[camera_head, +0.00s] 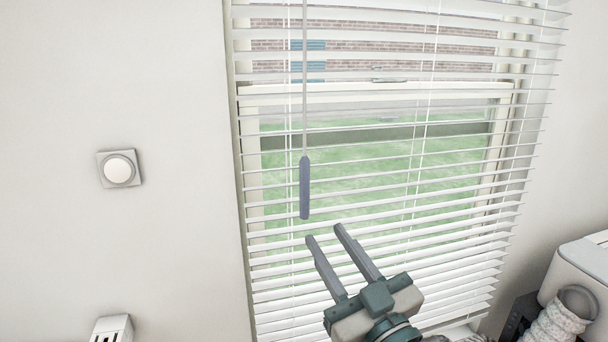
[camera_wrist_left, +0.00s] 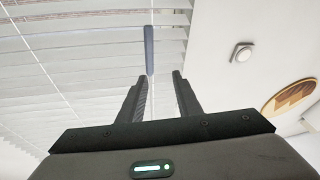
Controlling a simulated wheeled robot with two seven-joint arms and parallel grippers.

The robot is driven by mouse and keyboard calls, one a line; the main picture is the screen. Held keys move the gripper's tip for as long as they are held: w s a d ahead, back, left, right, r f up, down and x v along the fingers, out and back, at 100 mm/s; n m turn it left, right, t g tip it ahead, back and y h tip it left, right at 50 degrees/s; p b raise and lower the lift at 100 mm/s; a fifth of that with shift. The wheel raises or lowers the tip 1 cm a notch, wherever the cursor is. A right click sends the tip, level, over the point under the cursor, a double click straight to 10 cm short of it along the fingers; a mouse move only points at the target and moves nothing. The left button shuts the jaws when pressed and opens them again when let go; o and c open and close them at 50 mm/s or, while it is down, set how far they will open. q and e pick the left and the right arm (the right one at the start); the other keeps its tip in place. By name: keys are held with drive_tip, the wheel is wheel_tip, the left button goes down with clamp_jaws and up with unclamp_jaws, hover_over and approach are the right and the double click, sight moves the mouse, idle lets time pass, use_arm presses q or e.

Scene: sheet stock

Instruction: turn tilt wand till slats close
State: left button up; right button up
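The tilt wand (camera_head: 305,188) hangs straight down in front of the blind, a thin rod with a blue-grey handle at its lower end. The blind's slats (camera_head: 380,215) are open, with grass and brick showing between them. My left gripper (camera_head: 325,232) is open and empty, its fingertips just below and slightly right of the handle's bottom in the head view. In the left wrist view the wand handle (camera_wrist_left: 149,50) shows beyond the two parted fingers (camera_wrist_left: 160,76), not between them. My right gripper is not in view.
A square wall switch with a round knob (camera_head: 119,169) is on the wall to the left. A white slotted item (camera_head: 112,329) is at the bottom left. A white appliance with a ribbed hose (camera_head: 560,322) stands at the lower right. The space around the wand looks clear.

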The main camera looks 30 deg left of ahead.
sight(306, 196)
use_arm(q)
drive_tip(key=m+h, duration=0.1)
drive_tip(key=r+m+h+p, duration=0.1)
drive_tip(key=h, duration=0.1)
drive_tip(key=d+r+m+t+h+p, duration=0.1)
drive_tip(key=m, duration=0.1)
drive_tip(key=shift+s+h, duration=0.4)
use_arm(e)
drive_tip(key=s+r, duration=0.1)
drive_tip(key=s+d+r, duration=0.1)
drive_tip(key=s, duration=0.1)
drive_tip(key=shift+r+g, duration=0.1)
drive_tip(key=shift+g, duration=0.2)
use_arm(q)
drive_tip(key=shift+w+a, duration=0.1)
drive_tip(key=shift+a, duration=0.05)
drive_tip(key=p+x, duration=0.4)
drive_tip(key=x, duration=1.3)
drive_tip(key=shift+a+p, duration=0.1)
drive_tip(key=shift+p, duration=0.25)
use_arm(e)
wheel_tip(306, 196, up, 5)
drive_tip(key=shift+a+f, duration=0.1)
use_arm(q)
clamp_jaws()
